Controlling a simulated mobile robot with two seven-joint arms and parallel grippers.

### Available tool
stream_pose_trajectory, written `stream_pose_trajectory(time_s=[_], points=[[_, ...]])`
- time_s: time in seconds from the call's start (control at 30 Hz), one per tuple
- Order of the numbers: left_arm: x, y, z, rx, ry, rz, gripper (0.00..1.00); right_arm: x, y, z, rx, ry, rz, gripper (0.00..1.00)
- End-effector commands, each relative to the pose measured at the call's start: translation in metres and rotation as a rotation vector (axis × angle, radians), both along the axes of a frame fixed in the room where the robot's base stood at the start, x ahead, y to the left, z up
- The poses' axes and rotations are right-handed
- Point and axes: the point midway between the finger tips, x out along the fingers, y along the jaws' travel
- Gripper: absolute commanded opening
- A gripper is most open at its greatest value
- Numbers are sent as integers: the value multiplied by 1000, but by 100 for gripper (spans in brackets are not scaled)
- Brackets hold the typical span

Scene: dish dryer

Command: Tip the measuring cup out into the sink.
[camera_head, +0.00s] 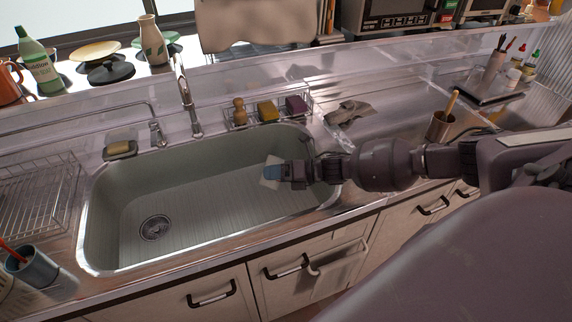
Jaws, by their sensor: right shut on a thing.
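The sink (190,200) is a grey-green basin with a steel rim and a round drain at its lower left. My right arm comes in from the right, and its gripper (284,172) is over the right part of the sink. It is shut on a small pale and blue thing, which I take as the measuring cup (270,174). The cup looks tilted. Its far side and any contents are hidden or too small to tell. My left gripper is not in view.
A faucet (186,95) stands behind the sink. A wire caddy with a brush and sponges (268,110) is at the back rim. A wire rack (45,195) and blue cup (32,266) are left. A cloth (348,112) lies right. The basin looks empty.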

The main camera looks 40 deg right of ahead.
Motion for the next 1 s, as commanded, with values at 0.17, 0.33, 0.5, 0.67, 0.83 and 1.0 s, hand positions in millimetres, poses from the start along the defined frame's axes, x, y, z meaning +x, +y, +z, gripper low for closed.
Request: stream_pose_trajectory(time_s=[0.17, 0.33, 0.5, 0.67, 0.83, 1.0], points=[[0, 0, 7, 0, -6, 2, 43, 0, 1, -5, -113, -66, -1, 35], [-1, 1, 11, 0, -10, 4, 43, -2, 3, -12, -224, -127, -1, 35], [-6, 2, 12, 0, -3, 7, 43, -7, 13, -18, -329, -186, -1, 35], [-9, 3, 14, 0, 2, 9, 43, -11, 20, -24, -428, -241, -1, 35], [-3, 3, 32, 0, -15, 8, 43, -13, 25, -14, -520, -295, -2, 35], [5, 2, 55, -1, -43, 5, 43, -16, 31, -1, -599, -340, -2, 35]])
